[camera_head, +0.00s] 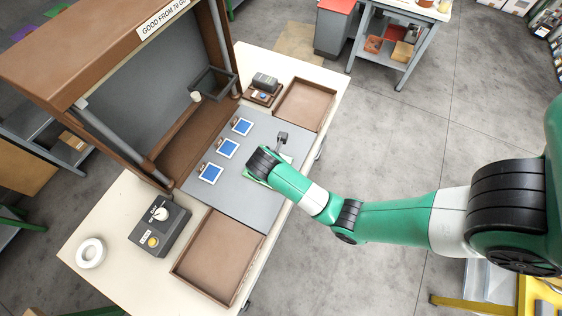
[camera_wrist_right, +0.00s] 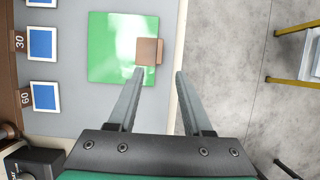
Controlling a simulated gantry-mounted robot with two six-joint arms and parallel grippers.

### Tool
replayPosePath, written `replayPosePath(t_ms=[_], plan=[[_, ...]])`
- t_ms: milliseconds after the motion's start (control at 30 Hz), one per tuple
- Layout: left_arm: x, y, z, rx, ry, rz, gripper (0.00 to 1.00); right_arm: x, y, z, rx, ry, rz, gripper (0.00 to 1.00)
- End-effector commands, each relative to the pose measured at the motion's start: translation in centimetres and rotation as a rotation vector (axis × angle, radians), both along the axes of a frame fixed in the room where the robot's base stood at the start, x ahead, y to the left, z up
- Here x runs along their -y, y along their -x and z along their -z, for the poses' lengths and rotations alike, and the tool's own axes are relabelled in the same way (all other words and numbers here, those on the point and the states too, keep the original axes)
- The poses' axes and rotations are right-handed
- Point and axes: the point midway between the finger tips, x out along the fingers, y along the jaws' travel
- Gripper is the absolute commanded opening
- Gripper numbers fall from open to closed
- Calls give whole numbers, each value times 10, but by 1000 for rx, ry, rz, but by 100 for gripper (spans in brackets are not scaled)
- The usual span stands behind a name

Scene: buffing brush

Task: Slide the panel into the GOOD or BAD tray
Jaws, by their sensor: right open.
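The panel (camera_wrist_right: 112,50) is a glossy bright green square lying flat on the grey work surface in the right wrist view. A small brown block (camera_wrist_right: 150,51) sits at its right edge, like a handle. In the head view my right arm covers most of the panel. My right gripper (camera_wrist_right: 160,72) is open and empty, its fingertips just short of the brown block; the left fingertip overlaps its near corner in the picture. One brown tray (camera_head: 305,103) lies at the far end of the grey surface, another brown tray (camera_head: 218,256) at the near end. No GOOD or BAD label is legible on them.
Three blue-faced cards (camera_head: 228,148) line the surface's back side, below a brown hooded booth (camera_head: 185,150). A control box (camera_head: 160,228) with knobs and a white ring (camera_head: 91,253) stand at the near left. A small dark device (camera_head: 264,83) stands beside the far tray.

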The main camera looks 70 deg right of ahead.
Motion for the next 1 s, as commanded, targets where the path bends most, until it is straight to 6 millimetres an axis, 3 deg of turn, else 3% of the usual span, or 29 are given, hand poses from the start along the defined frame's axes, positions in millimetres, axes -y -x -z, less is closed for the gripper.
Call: replayPosePath(t_ms=[267, 700, 1000], plan=[[0, 0, 5, 0, 0, 0, 69, 6, 1, 15, -2, 1, 1, 50], [0, 0, 28, 0, 0, 0, 69, 36, 3, 90, -1, -1, 2, 50], [0, 0, 32, 0, 0, 0, 69, 44, 3, 107, 2, 0, -1, 50]])
